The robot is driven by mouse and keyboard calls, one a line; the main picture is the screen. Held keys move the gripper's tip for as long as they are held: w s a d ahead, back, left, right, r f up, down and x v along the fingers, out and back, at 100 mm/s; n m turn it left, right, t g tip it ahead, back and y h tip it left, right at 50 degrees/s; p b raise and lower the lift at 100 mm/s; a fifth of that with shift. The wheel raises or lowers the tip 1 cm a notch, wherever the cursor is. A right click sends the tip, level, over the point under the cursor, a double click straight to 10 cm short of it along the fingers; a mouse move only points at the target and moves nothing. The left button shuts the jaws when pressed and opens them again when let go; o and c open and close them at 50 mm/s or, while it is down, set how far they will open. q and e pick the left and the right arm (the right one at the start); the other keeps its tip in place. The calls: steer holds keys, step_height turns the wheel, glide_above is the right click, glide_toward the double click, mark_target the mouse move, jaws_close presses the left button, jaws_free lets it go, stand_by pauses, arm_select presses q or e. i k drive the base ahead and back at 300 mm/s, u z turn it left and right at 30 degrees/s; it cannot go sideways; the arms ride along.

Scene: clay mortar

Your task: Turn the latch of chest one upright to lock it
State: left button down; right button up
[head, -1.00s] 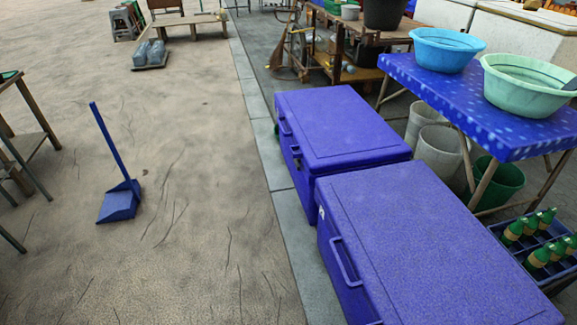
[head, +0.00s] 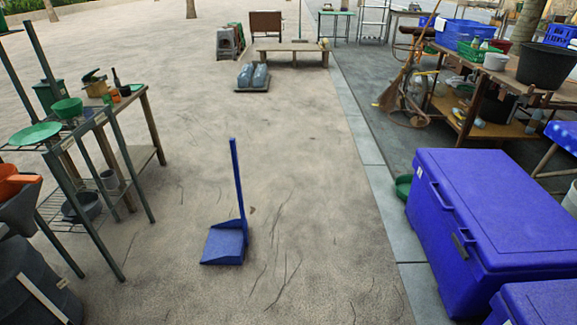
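Two blue chests with closed lids stand at the right of the head view. The farther chest (head: 500,205) shows its front, with a handle (head: 441,195) and a small dark latch (head: 460,245) below the lid edge. The latch is too small for me to tell its angle clearly. Neither of my grippers is in view.
A blue long-handled dustpan (head: 225,243) stands on the open ground in the middle. A shelf table (head: 75,150) with green bowls is at the left. A broom (head: 402,75) leans by a wooden workbench (head: 495,95) at the back right. Clear paving lies left of the chests.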

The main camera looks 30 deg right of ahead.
mark_target(463, 251)
steer(key=u, duration=0.15)
steer(key=i, duration=1.85)
steer(key=z, duration=0.95)
steer(key=i, duration=0.95)
steer(key=z, duration=1.05)
